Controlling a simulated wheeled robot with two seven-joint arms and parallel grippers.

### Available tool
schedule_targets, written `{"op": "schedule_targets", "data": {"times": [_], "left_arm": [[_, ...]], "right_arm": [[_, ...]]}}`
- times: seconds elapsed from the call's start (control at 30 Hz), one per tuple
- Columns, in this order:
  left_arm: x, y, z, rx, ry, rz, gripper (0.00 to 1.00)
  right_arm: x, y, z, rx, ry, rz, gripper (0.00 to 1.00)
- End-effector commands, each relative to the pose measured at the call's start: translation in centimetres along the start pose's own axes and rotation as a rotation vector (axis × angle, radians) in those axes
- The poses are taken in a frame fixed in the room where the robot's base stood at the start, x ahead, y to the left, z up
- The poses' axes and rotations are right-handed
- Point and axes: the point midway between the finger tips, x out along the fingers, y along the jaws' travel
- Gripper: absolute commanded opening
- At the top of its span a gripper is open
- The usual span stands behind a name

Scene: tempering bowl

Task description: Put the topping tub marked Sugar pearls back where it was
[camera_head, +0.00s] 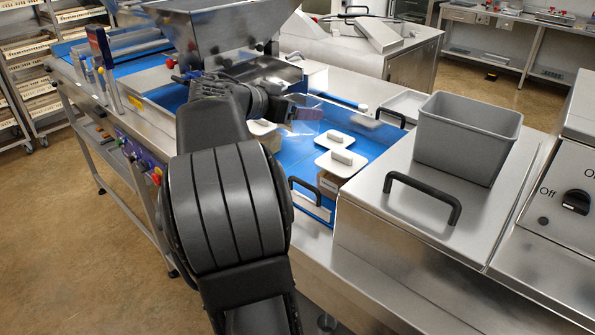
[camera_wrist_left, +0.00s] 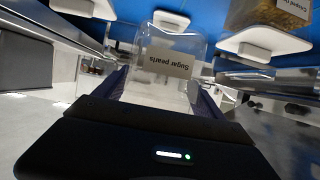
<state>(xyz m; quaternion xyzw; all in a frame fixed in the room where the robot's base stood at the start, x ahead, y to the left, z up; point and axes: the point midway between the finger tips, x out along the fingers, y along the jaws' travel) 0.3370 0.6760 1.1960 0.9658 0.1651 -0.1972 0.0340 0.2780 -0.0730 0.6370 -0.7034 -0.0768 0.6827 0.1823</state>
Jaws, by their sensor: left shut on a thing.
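The clear topping tub marked "Sugar pearls" (camera_wrist_left: 168,64) is held between the fingers of my left gripper (camera_wrist_left: 163,88). Its label reads upside down in the left wrist view, and its contents look pale. In the head view my left gripper (camera_head: 290,103) is beyond the dark forearm, with the see-through tub (camera_head: 310,113) faintly visible at its tip, over the blue surface. I cannot tell whether the tub touches anything beneath. My right gripper is not in view.
White lids with knobs (camera_head: 340,140) (camera_head: 335,163) lie over the blue surface (camera_head: 375,132). Another tub (camera_wrist_left: 272,14), with brown contents, is at the wrist view's top right. A grey bin (camera_head: 467,137) stands on a steel cover with a black handle (camera_head: 425,196). A steel hopper (camera_head: 215,30) rises behind.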

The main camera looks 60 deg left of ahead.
Motion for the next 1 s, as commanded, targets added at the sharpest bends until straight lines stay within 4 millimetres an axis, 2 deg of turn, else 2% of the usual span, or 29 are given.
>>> {"op": "schedule_targets", "data": {"times": [0.17, 0.43, 0.8, 1.0], "left_arm": [[0.3, 0.0, 0.6, -0.001, -0.001, 0.001, 0.23], [1.8, 0.0, 4.3, -0.002, -0.001, 0.002, 0.23], [2.1, 0.1, 4.7, 0.000, 0.000, 0.002, 0.23], [3.1, 0.0, 7.3, -0.003, -0.002, 0.001, 0.23]], "right_arm": [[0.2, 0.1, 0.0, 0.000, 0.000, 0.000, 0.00], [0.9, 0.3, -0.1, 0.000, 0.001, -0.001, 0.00], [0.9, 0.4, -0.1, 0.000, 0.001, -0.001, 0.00], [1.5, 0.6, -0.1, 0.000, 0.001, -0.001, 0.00]]}}
